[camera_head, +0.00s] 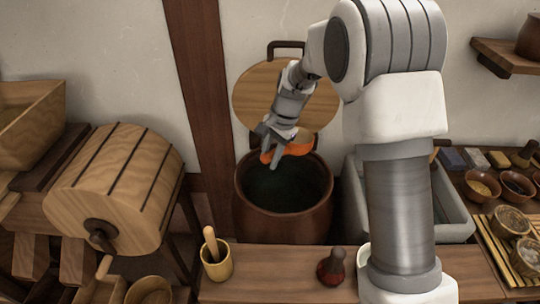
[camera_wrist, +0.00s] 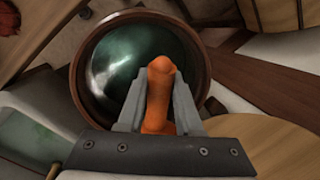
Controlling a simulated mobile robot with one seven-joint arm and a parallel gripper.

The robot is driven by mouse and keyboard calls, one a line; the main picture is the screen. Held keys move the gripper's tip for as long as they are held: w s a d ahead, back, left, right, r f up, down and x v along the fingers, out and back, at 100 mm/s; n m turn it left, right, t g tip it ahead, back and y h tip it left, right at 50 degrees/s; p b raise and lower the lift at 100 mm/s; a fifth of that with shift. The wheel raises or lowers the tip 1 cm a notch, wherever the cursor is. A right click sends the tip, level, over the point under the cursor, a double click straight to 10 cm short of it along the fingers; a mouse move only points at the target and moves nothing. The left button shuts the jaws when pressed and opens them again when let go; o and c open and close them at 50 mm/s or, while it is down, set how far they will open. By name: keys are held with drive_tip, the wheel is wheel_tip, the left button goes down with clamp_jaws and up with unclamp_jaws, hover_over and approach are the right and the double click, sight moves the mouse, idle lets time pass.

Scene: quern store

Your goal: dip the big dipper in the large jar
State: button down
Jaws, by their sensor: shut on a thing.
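The large jar (camera_head: 243,212) is brown and open, with a dark greenish, shiny inside. It stands on the floor against the wall, and its round mouth fills the middle of the wrist view (camera_wrist: 76,85). My gripper (camera_head: 274,158) is above the back part of the jar's mouth, pointing down. It is shut on an orange, gourd-like thing (camera_head: 298,149), seemingly the big dipper. In the wrist view the orange piece (camera_wrist: 158,85) sits between the two fingers of my gripper (camera_wrist: 158,100), in front of the jar opening.
A round wooden lid (camera_head: 262,95) leans on the wall behind the jar. A grey basin (camera_head: 455,205) stands to the right. On the front ledge are a yellow cup with a pestle (camera_head: 217,266) and a small red-brown bottle (camera_head: 331,268). A wooden drum (camera_head: 115,185) is at left.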

drive_tip(key=d+b+x, duration=0.1)
drive_tip(key=b+x, duration=0.4)
drive_tip(key=x, duration=0.2)
drive_tip(key=d+f+b+x, duration=0.1)
drive_tip(key=d+b+x, duration=0.1)
drive_tip(key=b+x, duration=0.4)
drive_tip(key=shift+s+f, duration=0.15)
drive_tip(key=shift+f, duration=0.9)
idle(0.9)
drive_tip(key=shift+f, duration=0.2)
idle(4.5)
